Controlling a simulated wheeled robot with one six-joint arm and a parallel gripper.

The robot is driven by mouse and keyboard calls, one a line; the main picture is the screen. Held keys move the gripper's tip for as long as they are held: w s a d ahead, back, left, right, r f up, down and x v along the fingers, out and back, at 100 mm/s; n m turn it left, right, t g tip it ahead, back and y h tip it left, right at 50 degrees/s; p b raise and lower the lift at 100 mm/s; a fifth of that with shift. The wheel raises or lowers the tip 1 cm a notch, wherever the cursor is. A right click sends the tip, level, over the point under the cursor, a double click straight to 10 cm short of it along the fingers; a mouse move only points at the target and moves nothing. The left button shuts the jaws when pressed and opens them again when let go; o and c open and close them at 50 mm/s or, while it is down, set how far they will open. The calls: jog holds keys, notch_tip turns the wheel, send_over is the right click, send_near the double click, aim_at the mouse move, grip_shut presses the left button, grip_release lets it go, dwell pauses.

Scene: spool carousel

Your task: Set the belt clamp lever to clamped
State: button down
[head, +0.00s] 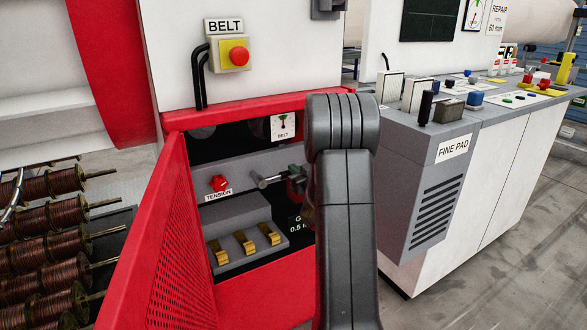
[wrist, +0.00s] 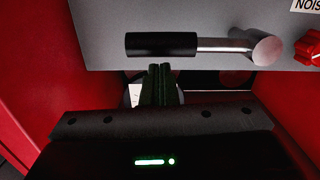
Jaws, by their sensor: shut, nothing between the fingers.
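The belt clamp lever is a metal rod (head: 272,179) on a round hub, lying about horizontal on the grey panel inside the red cabinet. In the wrist view its black grip (wrist: 160,44) and shiny rod (wrist: 225,45) show fully. My gripper (head: 296,170) is shut and empty at the grip end of the lever. In the wrist view the closed dark green fingertips (wrist: 161,68) lie just below the middle of the grip in the picture. I cannot tell if they touch it. My arm hides part of the panel right of the lever in the head view.
A red TENSION knob (head: 219,183) sits left of the lever. A grey block with brass pieces (head: 244,241) lies below. The open red door (head: 165,255) stands at left. The FINE PAD cabinet (head: 430,190) stands at right.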

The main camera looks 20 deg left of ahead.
jog(key=shift+f, duration=0.35)
dwell(0.3)
jog(key=s+d+r+p, duration=0.2)
jog(key=s+d+r, duration=0.2)
jog(key=s+d, duration=0.3)
jog(key=shift+d+r+p, duration=0.35)
jog(key=shift+d+p, duration=0.05)
jog(key=shift+d, duration=0.25)
jog(key=shift+w+a, duration=0.1)
